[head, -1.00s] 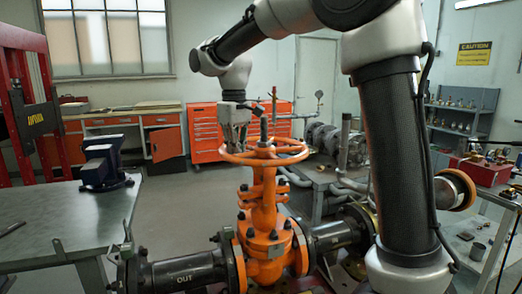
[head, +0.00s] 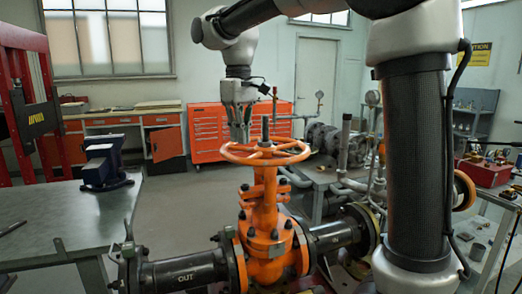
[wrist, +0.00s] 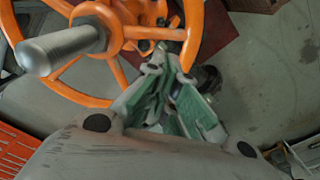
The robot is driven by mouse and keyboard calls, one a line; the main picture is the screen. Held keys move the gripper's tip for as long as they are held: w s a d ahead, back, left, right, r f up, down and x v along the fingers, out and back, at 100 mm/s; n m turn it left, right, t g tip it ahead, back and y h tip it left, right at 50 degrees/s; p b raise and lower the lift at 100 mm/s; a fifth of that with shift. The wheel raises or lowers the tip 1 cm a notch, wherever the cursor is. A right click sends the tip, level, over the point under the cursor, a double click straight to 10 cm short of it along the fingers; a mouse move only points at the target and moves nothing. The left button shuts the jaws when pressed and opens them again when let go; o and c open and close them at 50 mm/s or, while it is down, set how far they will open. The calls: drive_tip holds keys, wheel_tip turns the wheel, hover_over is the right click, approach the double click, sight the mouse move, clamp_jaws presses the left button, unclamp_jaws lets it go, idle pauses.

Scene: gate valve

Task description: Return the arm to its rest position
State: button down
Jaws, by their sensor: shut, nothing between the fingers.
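My gripper (head: 240,138) hangs at the end of my arm, pointing down over the left rear part of the orange handwheel (head: 294,157). Its fingers are drawn together with nothing between them. The wheel sits on top of the orange gate valve (head: 265,215), with its dark stem (head: 265,130) standing up through the hub. In the wrist view, my fingertips (wrist: 166,55) meet in front of the orange rim (wrist: 193,28). The grey stem (wrist: 62,48) shows at the left there. The fingertips look just above the rim; I cannot tell the exact gap.
A metal workbench (head: 50,220) with a blue vise (head: 104,165) stands at the left. An orange tool cabinet (head: 208,130) is behind. A cart with a red box (head: 487,172) stands at the right.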

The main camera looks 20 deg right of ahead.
drive_tip(key=s+d+f+m+t, duration=0.1)
drive_tip(key=s+d+m+t, duration=0.15)
drive_tip(key=s+d, duration=0.95)
drive_tip(key=s+d+f+m+t, duration=0.2)
drive_tip(key=s+d+f, duration=0.4)
drive_tip(key=s, duration=0.5)
wheel_tip(320, 180, down, 3)
drive_tip(key=shift+s+r+m, duration=0.1)
drive_tip(key=shift+s+m, duration=0.2)
drive_tip(key=shift+m, duration=0.45)
drive_tip(key=shift+d, duration=0.1)
